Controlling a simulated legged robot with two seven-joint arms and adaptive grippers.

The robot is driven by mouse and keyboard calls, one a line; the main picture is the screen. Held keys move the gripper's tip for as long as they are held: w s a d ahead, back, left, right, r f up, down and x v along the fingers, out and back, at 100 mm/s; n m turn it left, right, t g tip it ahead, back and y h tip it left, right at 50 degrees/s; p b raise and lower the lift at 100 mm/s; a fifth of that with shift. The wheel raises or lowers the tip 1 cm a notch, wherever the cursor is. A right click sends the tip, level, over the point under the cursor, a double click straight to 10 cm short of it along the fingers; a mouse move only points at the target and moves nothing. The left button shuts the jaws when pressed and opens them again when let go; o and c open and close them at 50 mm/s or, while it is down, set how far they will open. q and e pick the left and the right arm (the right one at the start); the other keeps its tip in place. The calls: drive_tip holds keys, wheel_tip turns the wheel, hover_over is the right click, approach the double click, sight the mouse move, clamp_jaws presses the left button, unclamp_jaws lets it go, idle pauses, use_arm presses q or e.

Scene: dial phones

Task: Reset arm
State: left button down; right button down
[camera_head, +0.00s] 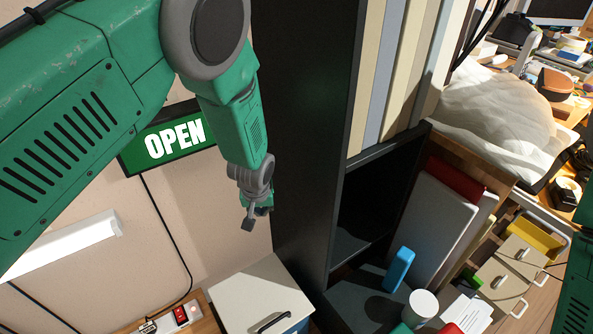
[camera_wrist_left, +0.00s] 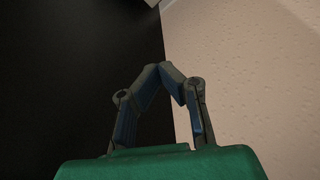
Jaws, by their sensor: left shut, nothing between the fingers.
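My green left arm comes in from the left in the head view and bends down in front of the wall. My left gripper (camera_head: 256,216) hangs at its end, beside the side panel of a dark shelf unit (camera_head: 304,130). In the left wrist view the left gripper (camera_wrist_left: 168,72) has its fingertips together with nothing held. It faces the dark panel (camera_wrist_left: 70,70) and the pale wall (camera_wrist_left: 240,60). A green part of my right arm shows at the right edge of the head view. Its gripper is out of view.
A green OPEN sign (camera_head: 172,140) hangs on the wall behind my left arm. A white box with a handle (camera_head: 255,300) stands below my left gripper. A blue object (camera_head: 399,268) and a white cylinder (camera_head: 421,306) stand by the shelf. A power strip (camera_head: 182,318) lies lower left.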

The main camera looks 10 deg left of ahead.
use_arm(q)
drive_tip(key=s+a+f+m+g+p, duration=0.1)
drive_tip(key=s+a+f, duration=0.1)
drive_tip(key=s, duration=0.6)
drive_tip(key=s+a+f+m+p, duration=0.1)
drive_tip(key=s+a+f+p, duration=0.15)
drive_tip(key=s, duration=0.55)
drive_tip(key=s+r+m+p, duration=0.1)
drive_tip(key=s+r, duration=0.1)
drive_tip(key=s, duration=0.7)
drive_tip(key=s+a+r+m+g+h, duration=0.1)
drive_tip(key=s+r, duration=0.1)
drive_tip(key=s, duration=0.7)
drive_tip(key=shift+s+r+g+p, duration=0.25)
drive_tip(key=shift+r+g+p, duration=0.05)
drive_tip(key=shift+p, duration=0.1)
drive_tip(key=shift+s, duration=0.1)
